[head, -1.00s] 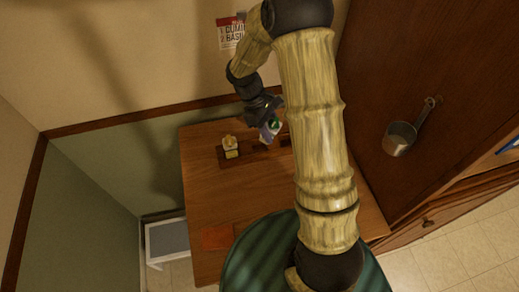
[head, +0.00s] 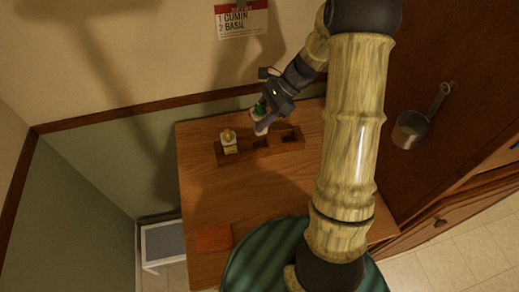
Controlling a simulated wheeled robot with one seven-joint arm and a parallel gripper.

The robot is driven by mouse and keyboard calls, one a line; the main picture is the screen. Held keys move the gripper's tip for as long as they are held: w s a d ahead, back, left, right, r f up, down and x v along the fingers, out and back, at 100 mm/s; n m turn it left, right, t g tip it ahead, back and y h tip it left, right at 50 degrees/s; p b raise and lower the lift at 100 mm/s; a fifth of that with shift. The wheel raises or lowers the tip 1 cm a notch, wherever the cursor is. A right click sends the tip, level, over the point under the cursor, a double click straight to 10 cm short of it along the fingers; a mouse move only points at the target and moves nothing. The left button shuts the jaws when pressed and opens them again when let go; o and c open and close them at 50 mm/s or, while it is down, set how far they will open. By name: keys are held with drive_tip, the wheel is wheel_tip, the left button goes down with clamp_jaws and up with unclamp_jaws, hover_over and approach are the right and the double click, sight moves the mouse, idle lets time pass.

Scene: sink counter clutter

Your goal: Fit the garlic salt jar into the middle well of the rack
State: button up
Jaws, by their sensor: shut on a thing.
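My gripper (head: 264,119) is shut on a small jar with green on it (head: 257,112), which I take to be the garlic salt jar; its label is too small to read. The gripper holds it over the back of the brown wooden rack (head: 221,159), near the middle well (head: 258,144). The fingers and jar partly cover that area, and I cannot tell how high the jar is above the rack. The left well holds a jar with a pale yellow top (head: 229,138). The right well (head: 290,136) looks empty.
The rack stands on a wooden table (head: 205,200) near the back wall. An orange-brown square (head: 214,238) lies at the table's front left. A wall card (head: 242,20) reads "1 CUMIN 2 BASIL". A metal pan (head: 409,130) hangs at right.

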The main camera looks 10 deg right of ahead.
drive_tip(key=shift+w+d+r+m+t, duration=0.1)
drive_tip(key=shift+w+r+m+t, duration=0.1)
drive_tip(key=shift+w+m+t, duration=0.4)
drive_tip(key=shift+s, duration=0.15)
drive_tip(key=shift+f, duration=0.15)
drive_tip(key=shift+f+p, duration=0.45)
drive_tip(key=shift+f, duration=2.35)
drive_tip(key=shift+f+p, duration=0.4)
drive_tip(key=shift+f, duration=1.65)
drive_tip(key=shift+f, duration=0.1)
drive_tip(key=o, duration=1.1)
drive_tip(key=shift+o, duration=0.2)
